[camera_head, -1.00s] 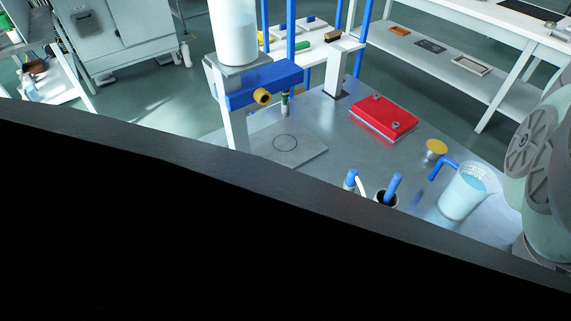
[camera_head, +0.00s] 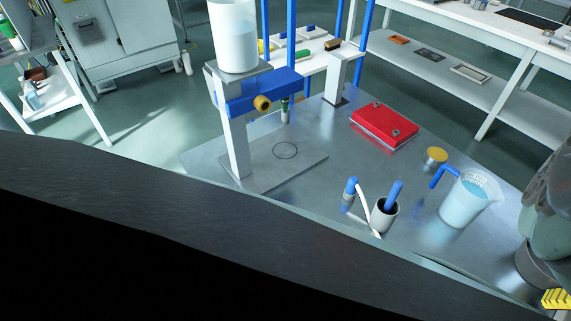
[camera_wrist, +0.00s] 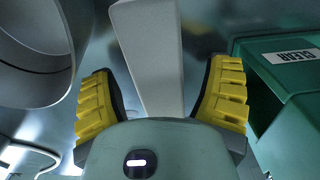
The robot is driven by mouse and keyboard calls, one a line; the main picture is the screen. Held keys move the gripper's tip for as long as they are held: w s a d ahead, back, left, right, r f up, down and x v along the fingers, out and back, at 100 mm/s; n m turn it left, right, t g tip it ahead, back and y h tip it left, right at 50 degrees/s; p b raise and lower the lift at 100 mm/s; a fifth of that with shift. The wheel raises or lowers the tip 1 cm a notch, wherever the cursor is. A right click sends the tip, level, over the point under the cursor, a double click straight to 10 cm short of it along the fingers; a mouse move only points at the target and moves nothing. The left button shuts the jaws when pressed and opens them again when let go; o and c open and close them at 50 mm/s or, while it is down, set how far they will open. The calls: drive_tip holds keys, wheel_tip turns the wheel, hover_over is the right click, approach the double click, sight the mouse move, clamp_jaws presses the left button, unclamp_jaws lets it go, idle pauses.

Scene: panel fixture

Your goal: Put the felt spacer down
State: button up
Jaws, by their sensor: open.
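My gripper (camera_wrist: 161,75) shows its two yellow ribbed fingers spread apart in the wrist view. A long pale grey block (camera_wrist: 150,60) lies between them, with narrow gaps at its sides near the fingers. It may be the felt spacer, but I cannot tell for sure. In the head view only a yellow finger piece (camera_head: 556,299) of my gripper shows at the lower right corner, and no felt spacer can be made out there.
A green bin labelled CLEAR (camera_wrist: 285,85) is right of my gripper, and a grey cylinder (camera_wrist: 35,55) is left.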

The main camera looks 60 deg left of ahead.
drive_tip(key=shift+f, duration=0.1)
drive_tip(key=shift+c, duration=0.2)
drive_tip(key=c, duration=1)
